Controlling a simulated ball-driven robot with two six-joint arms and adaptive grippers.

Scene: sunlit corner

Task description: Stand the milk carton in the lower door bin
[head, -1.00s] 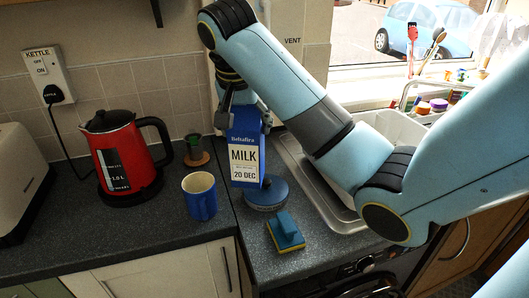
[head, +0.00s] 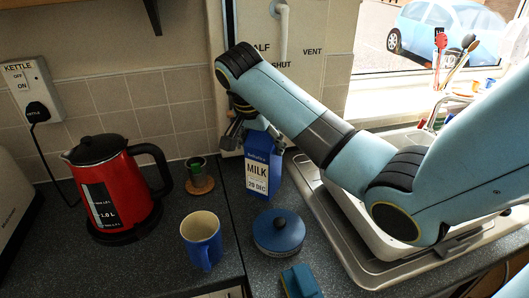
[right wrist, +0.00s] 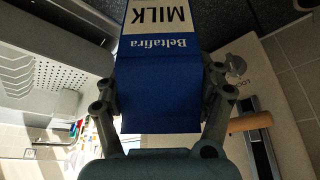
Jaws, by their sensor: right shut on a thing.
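The milk carton (head: 258,176) is blue with a white label and is upright at the back of the counter, left of the sink. My right gripper (head: 246,128) is shut on its top, with the arm reaching in from the right. In the right wrist view the carton (right wrist: 160,85) shows upside down between the two fingers (right wrist: 162,110). I cannot tell whether its base touches the counter. No door bin shows in these views. My left gripper is not in view.
A blue lidded pot (head: 278,232) stands in front of the carton. A blue mug (head: 202,243), a red kettle (head: 115,190) and a green-topped item on a wooden disc (head: 199,180) are to the left. A sponge (head: 300,282) lies at the front. The sink (head: 375,262) is right.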

